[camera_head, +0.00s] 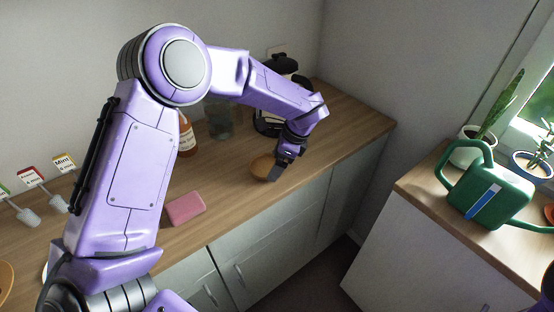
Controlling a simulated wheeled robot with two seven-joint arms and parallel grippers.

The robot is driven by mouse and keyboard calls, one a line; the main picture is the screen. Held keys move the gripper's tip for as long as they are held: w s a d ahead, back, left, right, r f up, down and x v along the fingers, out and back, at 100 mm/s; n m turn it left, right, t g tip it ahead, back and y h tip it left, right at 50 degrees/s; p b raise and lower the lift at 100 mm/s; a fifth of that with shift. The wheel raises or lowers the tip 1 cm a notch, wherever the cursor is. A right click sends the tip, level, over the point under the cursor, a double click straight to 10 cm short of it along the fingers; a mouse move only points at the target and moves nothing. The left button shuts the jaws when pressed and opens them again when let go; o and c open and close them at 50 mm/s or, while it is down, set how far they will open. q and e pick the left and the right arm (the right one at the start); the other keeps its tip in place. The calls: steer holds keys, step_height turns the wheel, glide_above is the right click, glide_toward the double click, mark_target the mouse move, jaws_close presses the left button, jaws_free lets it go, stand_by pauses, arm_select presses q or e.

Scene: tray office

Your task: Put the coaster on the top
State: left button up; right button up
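A round brown wooden coaster (261,167) is at the front part of the wooden counter top (340,127), near its edge. My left gripper (276,174) points down at the coaster's right side, and its dark finger overlaps the coaster's rim in the picture. I cannot tell whether the fingers are closed on the rim or only beside it. I also cannot tell whether the coaster lies flat on the counter or is slightly raised. My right gripper is not in view.
A pink block (185,208) lies left of the coaster. A bottle (187,135), a glass jar (220,122) and a dark coffee maker (284,66) stand behind my arm. A green watering can (492,192) and potted plants occupy the right-hand cabinet. The counter's right end is clear.

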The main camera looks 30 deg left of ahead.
arm_select(q)
steer(key=shift+s+f, duration=0.1)
steer(key=o, duration=0.8)
steer(key=shift+c, duration=0.2)
steer(key=shift+d+r, duration=0.1)
steer(key=shift+r, duration=0.25)
steer(key=b+v, duration=0.2)
steer(key=v, duration=0.9)
steer(key=shift+d+r, duration=0.2)
steer(key=shift+r, duration=0.1)
